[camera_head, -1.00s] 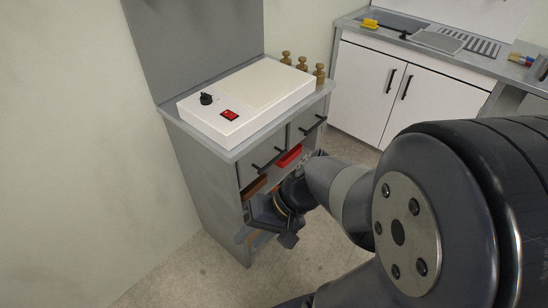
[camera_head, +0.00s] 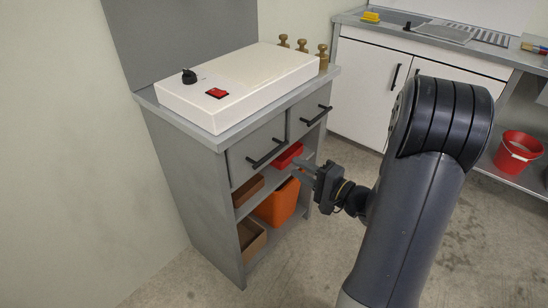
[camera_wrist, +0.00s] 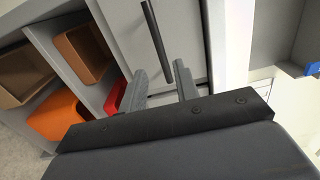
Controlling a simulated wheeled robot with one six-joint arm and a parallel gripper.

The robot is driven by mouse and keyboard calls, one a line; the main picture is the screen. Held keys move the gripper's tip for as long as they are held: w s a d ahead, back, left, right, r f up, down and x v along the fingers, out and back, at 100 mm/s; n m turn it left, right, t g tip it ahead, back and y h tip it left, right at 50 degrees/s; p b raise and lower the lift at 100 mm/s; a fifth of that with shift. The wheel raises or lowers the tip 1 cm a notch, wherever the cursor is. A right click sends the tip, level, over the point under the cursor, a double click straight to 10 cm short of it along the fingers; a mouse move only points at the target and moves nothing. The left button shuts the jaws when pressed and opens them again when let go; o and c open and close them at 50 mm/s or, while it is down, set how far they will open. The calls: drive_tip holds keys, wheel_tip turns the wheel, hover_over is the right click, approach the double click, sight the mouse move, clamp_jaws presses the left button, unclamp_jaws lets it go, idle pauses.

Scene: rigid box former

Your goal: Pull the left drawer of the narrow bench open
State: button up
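The narrow bench (camera_head: 185,175) is grey, with two drawers side by side under its top. Its left drawer (camera_head: 242,165) looks shut and has a black bar handle (camera_head: 266,154). In the wrist view this handle (camera_wrist: 156,40) stands beyond the fingertips, near the top. My gripper (camera_head: 296,168) is in front of the bench, to the right of the left drawer's handle and lower in the picture. In the wrist view my gripper (camera_wrist: 160,70) has its two fingers apart with nothing between them. The handle is not between the fingers.
The right drawer (camera_head: 306,106) looks shut. Below the drawers are a red bin (camera_head: 288,156), an orange bin (camera_head: 279,204) and brown boxes (camera_head: 250,238). A white box (camera_head: 235,85) with a knob and red switch stands on top. Floor in front is clear; a red bucket (camera_head: 517,152) stands at right.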

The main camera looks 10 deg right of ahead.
sight(273, 155)
drive_tip(key=x, duration=1)
clamp_jaws()
idle(0.4)
